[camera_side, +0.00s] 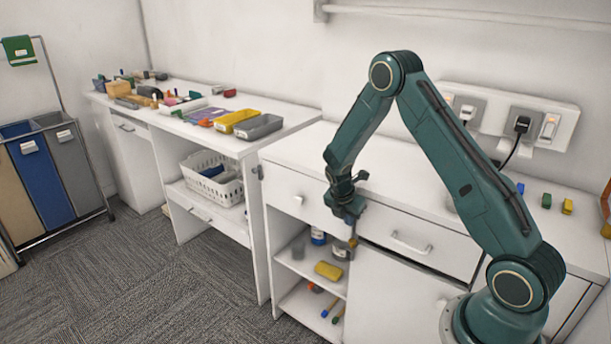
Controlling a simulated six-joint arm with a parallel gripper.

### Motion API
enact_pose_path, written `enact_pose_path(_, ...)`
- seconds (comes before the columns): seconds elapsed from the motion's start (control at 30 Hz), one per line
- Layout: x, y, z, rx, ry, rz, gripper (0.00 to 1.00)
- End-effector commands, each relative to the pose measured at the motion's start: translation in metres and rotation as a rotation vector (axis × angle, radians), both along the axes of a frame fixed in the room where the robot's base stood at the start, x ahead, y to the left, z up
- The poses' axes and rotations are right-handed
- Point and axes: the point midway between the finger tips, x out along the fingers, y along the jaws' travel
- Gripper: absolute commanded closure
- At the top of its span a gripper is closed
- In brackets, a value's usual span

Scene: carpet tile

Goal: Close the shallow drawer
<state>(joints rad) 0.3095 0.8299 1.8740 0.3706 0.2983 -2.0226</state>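The white cabinet on the right has two drawer fronts side by side under its top. The left drawer front (285,190) has a small knob, and the right drawer front (440,250) has a bar handle (411,243). Another low drawer front (215,217) with a bar handle is under the left desk and looks shut. My gripper (352,232) points down in front of the cabinet, between the knob and the bar handle. Its fingers are small and partly hidden, and I see nothing clearly held.
Open shelves below hold a yellow block (328,271), jars and tools. Trays and small items cover the left desk (285,108). A white basket (212,178) sits under it. Sorting bins (45,180) stand far left. The carpet (150,270) in front is clear.

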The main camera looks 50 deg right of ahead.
Motion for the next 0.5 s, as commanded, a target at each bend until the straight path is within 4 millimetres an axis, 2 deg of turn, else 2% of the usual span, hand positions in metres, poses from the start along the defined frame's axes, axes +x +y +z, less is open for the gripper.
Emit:
enact_pose_path(0.03, -0.0011, -0.0069, 0.0008, -0.014, -0.003, -0.011, 1.0)
enact_pose_path(0.2, -0.001, -0.0081, 0.0008, -0.016, -0.005, -0.013, 1.0)
enact_pose_path(0.5, -0.0003, -0.0011, 0.0008, -0.014, -0.005, -0.011, 1.0)
